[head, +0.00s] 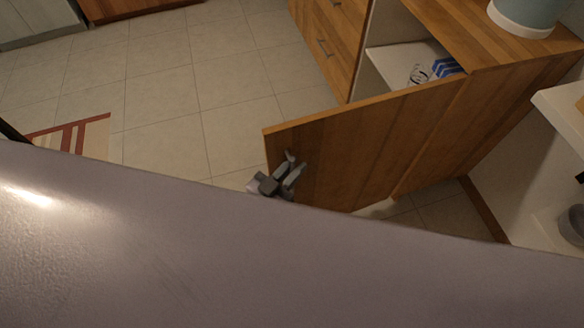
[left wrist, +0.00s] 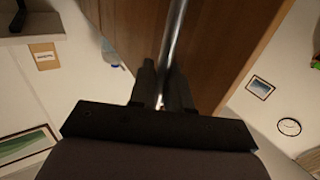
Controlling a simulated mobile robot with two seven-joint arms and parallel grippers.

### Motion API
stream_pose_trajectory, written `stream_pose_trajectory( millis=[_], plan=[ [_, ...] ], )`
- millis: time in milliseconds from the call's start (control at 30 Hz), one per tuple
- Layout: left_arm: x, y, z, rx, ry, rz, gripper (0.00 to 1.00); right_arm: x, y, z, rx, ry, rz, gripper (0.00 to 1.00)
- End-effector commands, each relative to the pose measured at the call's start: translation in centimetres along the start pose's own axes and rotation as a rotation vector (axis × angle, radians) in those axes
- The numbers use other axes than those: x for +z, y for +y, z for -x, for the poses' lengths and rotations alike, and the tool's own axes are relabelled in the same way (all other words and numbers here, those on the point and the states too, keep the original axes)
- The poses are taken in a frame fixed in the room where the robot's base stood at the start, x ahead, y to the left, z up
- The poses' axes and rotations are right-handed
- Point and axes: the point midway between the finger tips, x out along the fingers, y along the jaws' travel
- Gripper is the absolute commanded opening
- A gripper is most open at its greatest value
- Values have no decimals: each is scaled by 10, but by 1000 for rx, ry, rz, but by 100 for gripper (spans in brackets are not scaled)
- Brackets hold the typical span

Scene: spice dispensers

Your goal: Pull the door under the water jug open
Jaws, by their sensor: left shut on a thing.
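The lower part of a pale blue water jug with a white base (head: 525,15) is on the cabinet top, cut off by the picture's edge. My left gripper (head: 281,180) is at the door's outer face near its free edge. In the left wrist view, the left fingers (left wrist: 161,92) are shut on the metal bar handle (left wrist: 175,45), with the wooden door panel (left wrist: 215,45) right behind it. My right gripper is in neither view.
A shelf (head: 405,55) inside the cabinet holds blue-and-white items (head: 443,69). Drawers (head: 325,30) adjoin the cabinet. Tiled floor (head: 175,100) is clear left of the door, with a striped rug (head: 85,138) farther left. A white counter (head: 562,112) stands at right.

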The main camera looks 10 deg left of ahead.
Motion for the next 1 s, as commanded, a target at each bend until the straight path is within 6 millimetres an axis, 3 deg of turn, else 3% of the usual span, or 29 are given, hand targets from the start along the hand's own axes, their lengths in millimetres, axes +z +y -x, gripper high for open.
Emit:
stream_pose_trajectory(
  millis=[467,500,533,833,1000],
  plan=[
    [0,-2,0,-4,1,-1,0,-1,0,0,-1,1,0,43],
    [0,-3,0,-4,1,-1,27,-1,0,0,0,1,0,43],
    [0,-3,0,-4,1,-1,32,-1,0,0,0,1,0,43],
    [0,-1,2,-2,0,-1,32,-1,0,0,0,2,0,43],
    [1,-2,18,-2,-2,-1,32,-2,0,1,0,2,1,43]
  ],
)
